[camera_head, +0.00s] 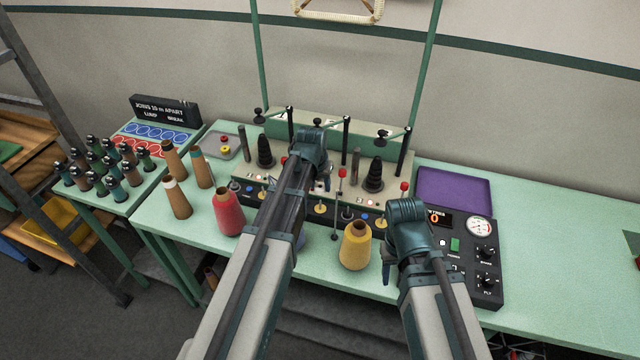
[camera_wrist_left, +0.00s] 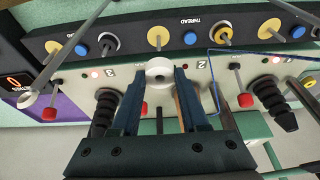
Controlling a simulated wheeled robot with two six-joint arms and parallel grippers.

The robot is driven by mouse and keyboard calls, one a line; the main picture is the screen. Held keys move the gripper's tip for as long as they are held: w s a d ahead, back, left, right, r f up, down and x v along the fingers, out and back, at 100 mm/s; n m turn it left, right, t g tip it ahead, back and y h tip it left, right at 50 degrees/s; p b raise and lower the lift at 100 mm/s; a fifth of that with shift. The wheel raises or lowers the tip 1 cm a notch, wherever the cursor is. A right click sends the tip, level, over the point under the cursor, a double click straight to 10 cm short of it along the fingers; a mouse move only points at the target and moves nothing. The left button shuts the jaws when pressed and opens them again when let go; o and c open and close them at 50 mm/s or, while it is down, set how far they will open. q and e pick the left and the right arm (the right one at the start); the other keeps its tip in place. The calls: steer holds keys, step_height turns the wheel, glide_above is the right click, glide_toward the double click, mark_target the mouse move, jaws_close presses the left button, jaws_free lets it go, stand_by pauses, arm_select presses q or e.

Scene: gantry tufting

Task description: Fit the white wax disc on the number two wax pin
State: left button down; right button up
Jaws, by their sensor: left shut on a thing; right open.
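The white wax disc (camera_wrist_left: 159,71) is between the fingertips of my left gripper (camera_wrist_left: 160,78), with its round face and centre hole showing in the left wrist view. The disc is in front of the machine's pale deck, between the printed 2 and 3. In the head view my left gripper (camera_head: 322,178) is over the middle of the machine, and the disc is hidden or too small to tell. I cannot single out the number two wax pin, nor tell whether the disc touches it. My right gripper (camera_head: 388,274) is open and empty, right of the yellow cone.
The machine (camera_head: 290,128) has upright posts, black stepped holders and red-topped levers. A red cone (camera_head: 228,212) and yellow cone (camera_head: 355,246) stand in front. A control box (camera_head: 470,262) and purple tray (camera_head: 453,190) are right. A grey tray (camera_head: 212,151) holds small coloured discs.

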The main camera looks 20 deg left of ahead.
arm_select(q)
steer(key=b, duration=0.7)
glide_above(320, 210)
steer(key=shift+f, duration=3.5)
steer(key=shift+f+b, duration=0.65)
steer(key=shift+f, duration=0.15)
steer(key=shift+c, duration=1.7)
jaws_free()
steer(key=shift+r, duration=0.15)
steer(key=p+v, duration=1.3)
steer(key=shift+r, duration=0.3)
steer(key=shift+s+f, duration=0.1)
steer(key=shift+s, duration=0.05)
